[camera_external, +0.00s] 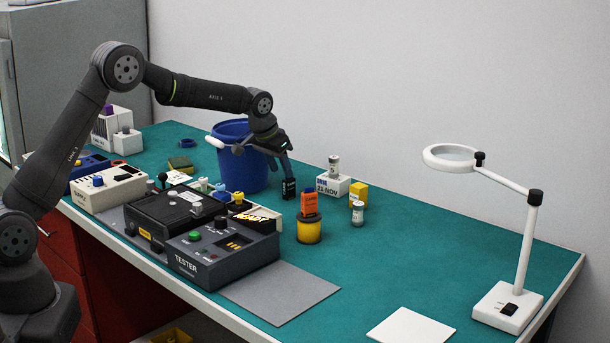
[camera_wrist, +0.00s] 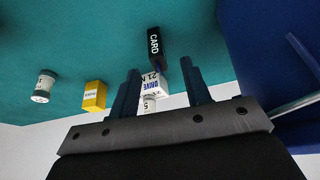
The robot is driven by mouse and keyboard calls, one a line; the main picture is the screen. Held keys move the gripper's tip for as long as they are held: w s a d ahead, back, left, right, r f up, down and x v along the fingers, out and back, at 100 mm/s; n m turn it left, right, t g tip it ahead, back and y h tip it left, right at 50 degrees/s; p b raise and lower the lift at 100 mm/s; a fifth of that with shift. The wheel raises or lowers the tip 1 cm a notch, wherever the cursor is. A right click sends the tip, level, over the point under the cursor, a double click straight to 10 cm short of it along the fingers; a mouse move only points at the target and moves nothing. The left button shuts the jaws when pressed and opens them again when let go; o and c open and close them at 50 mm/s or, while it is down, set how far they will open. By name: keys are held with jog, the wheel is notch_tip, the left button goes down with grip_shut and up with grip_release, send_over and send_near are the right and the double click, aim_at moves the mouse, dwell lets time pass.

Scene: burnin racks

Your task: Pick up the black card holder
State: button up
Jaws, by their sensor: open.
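The black card holder (camera_wrist: 156,42), with white lettering that reads CARD, stands on the green mat beyond my fingertips in the wrist view. In the external view the black card holder (camera_external: 289,188) is just below my gripper (camera_external: 284,164), to the right of the blue bucket. In the wrist view my gripper (camera_wrist: 160,68) is open, with the card holder roughly in line with the gap. Its lower end is close to the right finger; I cannot tell whether they touch. Nothing is held between the fingers.
The blue bucket (camera_external: 238,170) stands close left of my gripper. An orange block (camera_external: 309,204) sits on a yellow pot (camera_external: 309,232) nearby. A white block (camera_external: 332,187), yellow block (camera_external: 358,194) and vial (camera_external: 358,214) stand to the right. The black tester (camera_external: 224,252) is in front.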

aim_at(292, 197)
jog(key=shift+d+x, duration=0.2)
jog(key=shift+x, duration=1.75)
jog(key=shift+d+x, duration=0.25)
jog(key=shift+x, duration=1.75)
jog(key=shift+w+r, duration=0.1)
jog(key=shift+r, duration=0.05)
grip_shut()
